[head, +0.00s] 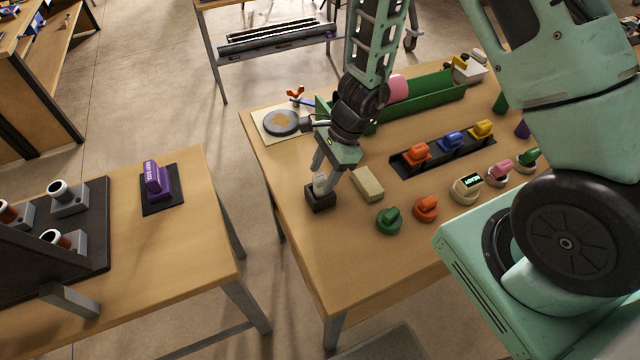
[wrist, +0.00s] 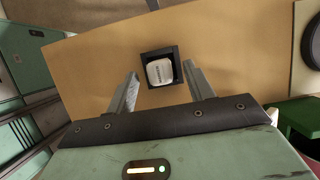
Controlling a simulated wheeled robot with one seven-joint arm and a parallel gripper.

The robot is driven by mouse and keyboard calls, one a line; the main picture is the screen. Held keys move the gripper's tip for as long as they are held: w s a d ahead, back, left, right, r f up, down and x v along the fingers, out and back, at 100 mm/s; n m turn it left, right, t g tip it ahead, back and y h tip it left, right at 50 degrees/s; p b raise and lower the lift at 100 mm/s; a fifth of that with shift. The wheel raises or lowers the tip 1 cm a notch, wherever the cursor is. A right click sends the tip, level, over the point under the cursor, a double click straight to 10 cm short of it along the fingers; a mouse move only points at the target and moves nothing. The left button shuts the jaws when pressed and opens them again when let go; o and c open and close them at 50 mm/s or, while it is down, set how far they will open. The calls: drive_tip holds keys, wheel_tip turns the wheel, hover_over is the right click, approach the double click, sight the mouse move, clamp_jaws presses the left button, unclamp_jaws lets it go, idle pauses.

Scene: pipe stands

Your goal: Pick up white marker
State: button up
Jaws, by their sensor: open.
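The white marker (wrist: 160,71) sits in a small black square holder (wrist: 147,55) and shows as a pale rounded block with dark lettering in the wrist view. In the head view the white marker (head: 320,183) stands in the black holder (head: 319,203) near the left edge of the table. My gripper (wrist: 164,92) is open, with one finger on each side of the holder in the wrist view. In the head view my gripper (head: 327,174) is right at the marker and partly hides it. I cannot tell whether a finger touches it.
A beige block (head: 367,184) lies just right of the holder. Green (head: 389,220) and orange (head: 425,208) knob-shaped pieces stand further right. A dark round disc (head: 281,122) lies behind, near a green tray (head: 430,103). The front left tabletop (head: 315,250) is clear.

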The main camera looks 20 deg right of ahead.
drive_tip(key=shift+x, duration=1.2)
drive_tip(key=c, duration=1.1)
drive_tip(key=shift+r, duration=0.15)
